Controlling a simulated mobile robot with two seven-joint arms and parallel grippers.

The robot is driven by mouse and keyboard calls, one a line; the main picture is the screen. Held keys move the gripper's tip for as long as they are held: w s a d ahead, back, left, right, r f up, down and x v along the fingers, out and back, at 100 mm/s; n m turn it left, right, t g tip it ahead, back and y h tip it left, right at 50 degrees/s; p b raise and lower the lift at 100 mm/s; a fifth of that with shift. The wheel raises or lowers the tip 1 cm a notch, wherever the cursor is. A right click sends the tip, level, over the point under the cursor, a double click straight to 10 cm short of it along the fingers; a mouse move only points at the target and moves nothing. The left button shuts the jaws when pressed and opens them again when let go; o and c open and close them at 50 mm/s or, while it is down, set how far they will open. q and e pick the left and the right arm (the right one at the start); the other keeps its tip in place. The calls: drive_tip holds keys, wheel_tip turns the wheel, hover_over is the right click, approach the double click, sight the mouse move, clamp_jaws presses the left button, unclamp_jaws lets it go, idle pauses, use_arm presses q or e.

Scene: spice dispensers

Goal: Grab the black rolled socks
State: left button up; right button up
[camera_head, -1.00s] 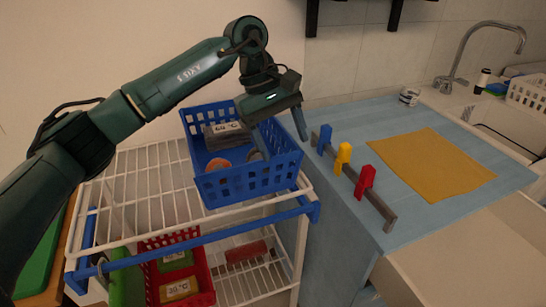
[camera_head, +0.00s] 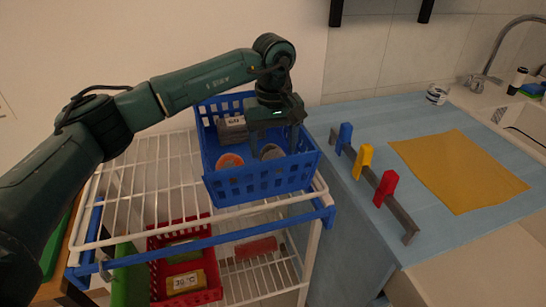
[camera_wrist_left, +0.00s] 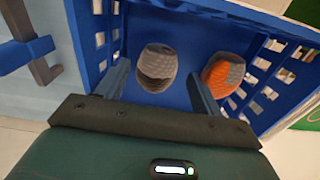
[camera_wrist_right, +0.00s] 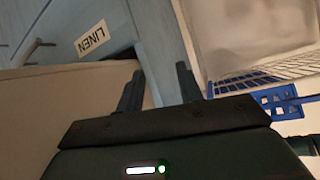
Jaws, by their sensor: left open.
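A blue basket (camera_head: 262,184) stands on the top shelf of a white wire rack. Inside lies a dark grey rolled pair of socks (camera_head: 271,152), which also shows in the left wrist view (camera_wrist_left: 157,66). Beside it is an orange and grey roll (camera_head: 230,160), also in the left wrist view (camera_wrist_left: 223,75). My left gripper (camera_head: 274,144) points down into the basket, open and empty. In the left wrist view its fingers (camera_wrist_left: 159,82) stand on either side of the dark roll, with no visible contact. My right gripper (camera_wrist_right: 160,75) is open and empty, away from the basket.
A folded dark item with a label (camera_head: 232,130) lies at the basket's back. The basket walls surround the left fingers. A red basket (camera_head: 186,275) is on the lower shelf. A hook rail (camera_head: 400,215) and yellow cloth (camera_head: 457,170) are on the blue counter.

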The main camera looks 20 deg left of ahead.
sight(274, 151)
use_arm(q)
wheel_tip(274, 151, down, 4)
drive_tip(key=shift+w+f, duration=0.1)
drive_tip(key=shift+w, duration=0.05)
drive_tip(key=shift+c, duration=0.5)
drive_tip(key=c, duration=0.7)
